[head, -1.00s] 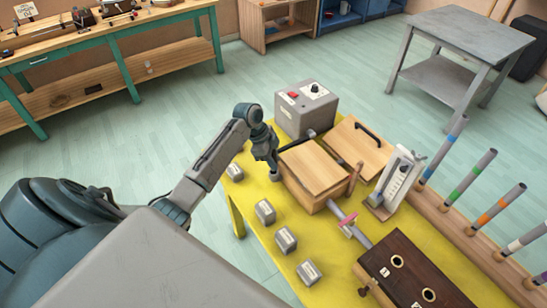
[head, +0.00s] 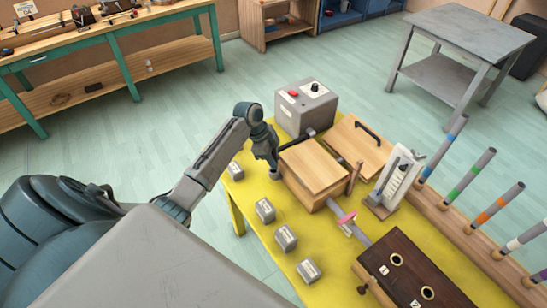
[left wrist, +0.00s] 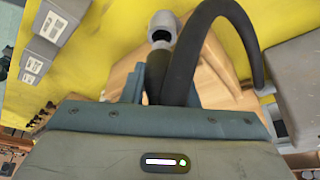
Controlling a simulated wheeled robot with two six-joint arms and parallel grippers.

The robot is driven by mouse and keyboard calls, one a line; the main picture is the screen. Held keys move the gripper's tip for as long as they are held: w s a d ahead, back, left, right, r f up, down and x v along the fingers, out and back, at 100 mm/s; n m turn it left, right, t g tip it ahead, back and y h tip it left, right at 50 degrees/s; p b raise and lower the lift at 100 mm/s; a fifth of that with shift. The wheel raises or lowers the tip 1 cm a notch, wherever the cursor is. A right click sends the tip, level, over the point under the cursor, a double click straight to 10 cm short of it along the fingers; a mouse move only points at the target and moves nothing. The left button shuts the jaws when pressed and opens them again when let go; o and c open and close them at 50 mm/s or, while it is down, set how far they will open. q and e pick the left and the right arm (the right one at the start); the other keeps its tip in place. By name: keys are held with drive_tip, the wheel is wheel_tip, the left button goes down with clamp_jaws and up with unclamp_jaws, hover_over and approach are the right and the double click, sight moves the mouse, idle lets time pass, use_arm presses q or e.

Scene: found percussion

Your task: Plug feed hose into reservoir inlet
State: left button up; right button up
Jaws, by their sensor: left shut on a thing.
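My left gripper (head: 273,166) is shut on the black feed hose (left wrist: 157,66), beside the left side of the wooden box (head: 315,167), which I take as the reservoir. In the left wrist view, the hose end points at the dark opening of a grey fitting (left wrist: 165,27), apparently the inlet. The end is very close to the opening; whether it touches or enters I cannot tell. The hose loops over to the right towards the grey machine (left wrist: 298,80). In the head view my gripper hides most of the hose end and the inlet. My right gripper is not in view.
The grey machine with a red button (head: 306,108) stands behind the box. Several small grey blocks (head: 265,211) line the yellow table's (head: 250,190) left side. A gauge stand (head: 395,183), a dark wooden block (head: 410,270) and a rack of tubes (head: 450,210) stand to the right.

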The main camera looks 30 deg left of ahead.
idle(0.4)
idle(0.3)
use_arm(q)
drive_tip(key=shift+p, duration=0.45)
drive_tip(key=shift+f, duration=0.2)
idle(0.3)
drive_tip(key=shift+f+b, duration=0.85)
drive_tip(key=shift+f, duration=0.5)
drive_tip(key=o, duration=0.9)
drive_tip(key=shift+s, duration=0.1)
drive_tip(key=shift+o, duration=0.6)
drive_tip(key=shift+s+r, duration=0.1)
drive_tip(key=shift+r, duration=0.05)
